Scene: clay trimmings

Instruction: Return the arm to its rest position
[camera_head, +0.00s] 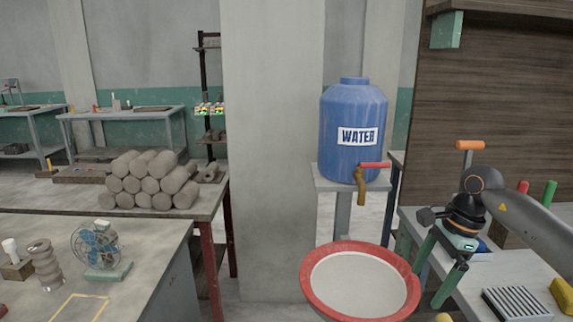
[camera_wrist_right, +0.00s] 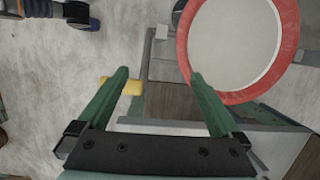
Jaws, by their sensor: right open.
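My right arm comes in from the right in the head view. Its gripper (camera_head: 425,288) has two green fingers spread apart, pointing down and to the left. Nothing is between them. The gripper is just right of the red-rimmed basin (camera_head: 312,292), which has a pale grey inside. In the right wrist view the open fingers (camera_wrist_right: 160,75) show with a gap between them, and the basin's red rim (camera_wrist_right: 289,38) appears close beyond the right fingertip. I cannot tell whether they touch. My left gripper is not in view.
A blue water barrel (camera_head: 350,110) with a red-handled tap stands behind the basin. The right-hand table holds a ridged grey block (camera_head: 517,304) and a yellow block (camera_head: 563,294). Clay rolls (camera_head: 150,180) are stacked on the left table, with a small fan (camera_head: 98,245) in front.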

